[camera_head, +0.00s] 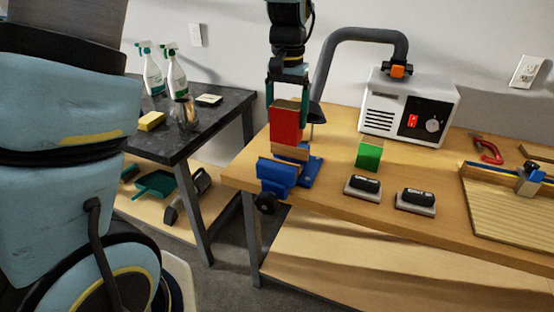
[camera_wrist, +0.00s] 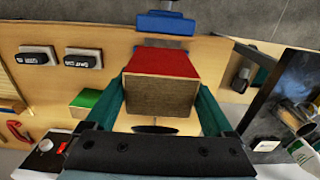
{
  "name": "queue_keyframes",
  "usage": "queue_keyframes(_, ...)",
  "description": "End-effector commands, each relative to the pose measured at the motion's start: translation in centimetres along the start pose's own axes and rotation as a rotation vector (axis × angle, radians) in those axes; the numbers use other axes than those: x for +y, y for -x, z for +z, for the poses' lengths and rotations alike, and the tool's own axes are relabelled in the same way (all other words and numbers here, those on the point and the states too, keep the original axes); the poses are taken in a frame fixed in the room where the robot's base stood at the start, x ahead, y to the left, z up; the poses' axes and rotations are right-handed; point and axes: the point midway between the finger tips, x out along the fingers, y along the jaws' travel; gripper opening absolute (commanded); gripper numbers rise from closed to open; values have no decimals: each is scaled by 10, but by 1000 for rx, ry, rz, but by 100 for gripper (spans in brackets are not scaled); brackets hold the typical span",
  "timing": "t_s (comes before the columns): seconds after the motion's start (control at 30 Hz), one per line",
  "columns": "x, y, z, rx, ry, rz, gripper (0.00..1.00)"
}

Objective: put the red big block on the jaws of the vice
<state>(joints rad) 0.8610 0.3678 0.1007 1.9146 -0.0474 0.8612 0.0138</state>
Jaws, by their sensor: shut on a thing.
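The red big block (camera_head: 286,125) is held in my gripper (camera_head: 287,101), directly over the blue vice (camera_head: 278,177) at the left end of the wooden workbench. The block is upright. Its lower end is close to the wooden jaws (camera_head: 290,153); I cannot tell whether it touches them. In the wrist view the red block (camera_wrist: 162,62) sits between the two green fingers of my gripper (camera_wrist: 160,100). The blue vice (camera_wrist: 165,23) shows beyond the block, and its jaws are mostly hidden by it.
A green block (camera_head: 369,157) and two black-topped erasers (camera_head: 363,187) (camera_head: 416,200) stand right of the vice. A white fume extractor (camera_head: 408,105) with a grey hose (camera_head: 345,38) stands behind. A dark table (camera_head: 178,136) with spray bottles is at left.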

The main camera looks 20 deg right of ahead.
Motion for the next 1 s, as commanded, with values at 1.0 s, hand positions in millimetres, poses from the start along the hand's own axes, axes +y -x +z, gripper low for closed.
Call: queue_keyframes(1.0, 0, -100, 0, 1, 0, 0, 22)
